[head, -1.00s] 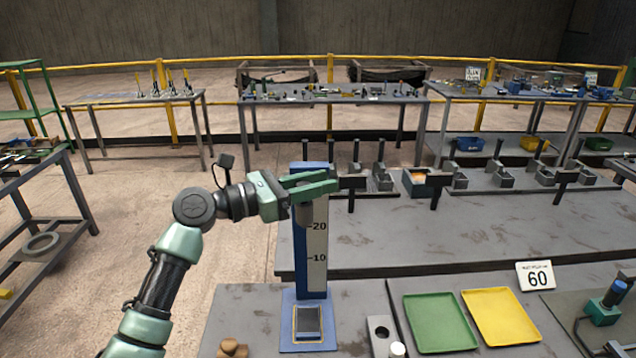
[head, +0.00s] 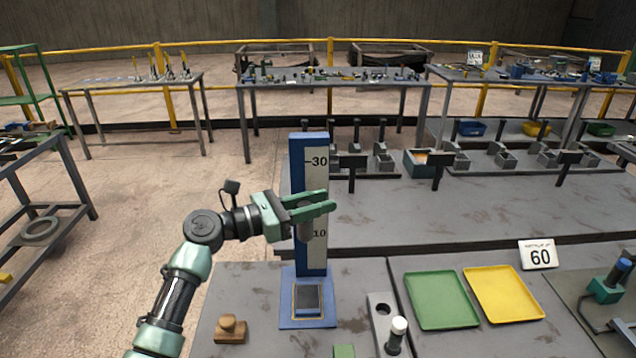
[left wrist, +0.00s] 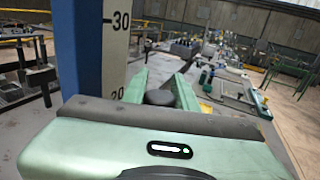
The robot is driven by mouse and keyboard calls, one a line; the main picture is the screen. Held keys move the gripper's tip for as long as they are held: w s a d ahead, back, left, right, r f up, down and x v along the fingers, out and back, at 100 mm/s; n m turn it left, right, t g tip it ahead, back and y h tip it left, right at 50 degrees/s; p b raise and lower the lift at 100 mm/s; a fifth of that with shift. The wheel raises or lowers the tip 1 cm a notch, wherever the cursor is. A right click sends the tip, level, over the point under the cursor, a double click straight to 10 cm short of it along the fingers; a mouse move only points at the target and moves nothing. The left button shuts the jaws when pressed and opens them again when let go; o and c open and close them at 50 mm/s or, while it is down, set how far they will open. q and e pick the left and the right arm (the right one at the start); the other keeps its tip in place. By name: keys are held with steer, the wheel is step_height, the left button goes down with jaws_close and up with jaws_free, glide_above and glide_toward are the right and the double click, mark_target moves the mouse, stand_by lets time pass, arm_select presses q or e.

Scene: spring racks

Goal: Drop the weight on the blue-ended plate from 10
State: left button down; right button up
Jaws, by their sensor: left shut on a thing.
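My left gripper (head: 318,205) is shut on a grey cylindrical weight (head: 305,233) and holds it upright in front of the scale post (head: 313,150). The gripper covers the 20 mark in the head view. In the left wrist view the weight's dark round top (left wrist: 160,97) sits between the green fingers, with the 20 and 30 marks beside it. Below the weight, a dark plate (head: 308,298) lies on the post's blue base, with clear air between. Blue ends on it cannot be made out. My right gripper is not in view.
A wooden piece (head: 230,330) lies left. A green block (head: 344,351) shows at the bottom edge.

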arm_select(q)
step_height(320, 180, down, 8)
steer(key=b, duration=0.3)
steer(key=shift+f, duration=0.25)
steer(key=c, duration=1.1)
jaws_free()
steer(key=b+v, duration=0.1)
steer(key=v, duration=0.7)
